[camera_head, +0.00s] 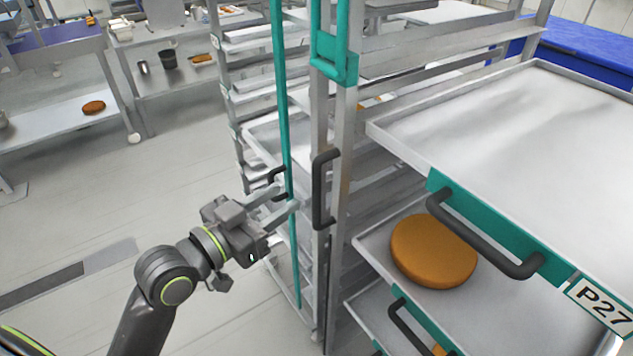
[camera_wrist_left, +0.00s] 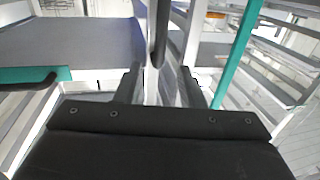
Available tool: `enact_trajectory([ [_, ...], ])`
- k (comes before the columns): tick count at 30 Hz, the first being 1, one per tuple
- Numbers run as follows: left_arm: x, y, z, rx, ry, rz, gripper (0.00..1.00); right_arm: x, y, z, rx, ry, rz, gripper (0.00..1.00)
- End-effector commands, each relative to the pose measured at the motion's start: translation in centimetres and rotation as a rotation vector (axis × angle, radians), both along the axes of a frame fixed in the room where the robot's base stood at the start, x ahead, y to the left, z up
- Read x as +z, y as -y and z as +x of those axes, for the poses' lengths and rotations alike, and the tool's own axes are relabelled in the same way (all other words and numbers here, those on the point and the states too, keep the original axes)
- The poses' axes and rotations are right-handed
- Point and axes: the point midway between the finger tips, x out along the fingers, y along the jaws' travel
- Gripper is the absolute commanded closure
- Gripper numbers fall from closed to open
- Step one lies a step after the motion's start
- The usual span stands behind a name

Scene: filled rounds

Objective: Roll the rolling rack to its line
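The rolling rack is a tall metal frame (camera_head: 345,130) with trays on its right side and a dark upright handle (camera_head: 323,190) on its front post. The handle also shows in the left wrist view (camera_wrist_left: 159,35). My left gripper (camera_head: 289,197) is open just left of the handle, its fingers pointing at the rack. In the left wrist view its fingers (camera_wrist_left: 160,88) stand apart, with the post and handle ahead between them; I cannot tell whether they touch. My right gripper is not in view. A dark and light grey strip (camera_head: 45,283) lies on the floor at left; I cannot tell if it is the line.
A tray labelled P27 has a teal front and dark handle (camera_head: 480,235). A round brown cake (camera_head: 433,250) lies on a tray below. A teal pole (camera_head: 283,120) stands beside the gripper. Steel tables (camera_head: 60,115) stand at the back left. The floor at left is mostly clear.

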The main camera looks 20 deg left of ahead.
Motion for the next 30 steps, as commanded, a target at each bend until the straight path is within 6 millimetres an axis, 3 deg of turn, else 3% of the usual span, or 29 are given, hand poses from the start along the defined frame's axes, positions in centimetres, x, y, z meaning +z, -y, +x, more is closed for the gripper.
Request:
enact_trajectory([
  [2,-0.2,0.5,0.9,0.0,0.005,-0.003,0.65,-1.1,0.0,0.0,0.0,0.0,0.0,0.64],
  [18,0.2,4.0,8.0,0.001,0.0,-0.002,0.65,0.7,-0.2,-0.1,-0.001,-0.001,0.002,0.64],
  [30,0.0,4.4,8.7,0.001,-0.001,0.0,0.65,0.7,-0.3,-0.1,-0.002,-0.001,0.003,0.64],
])
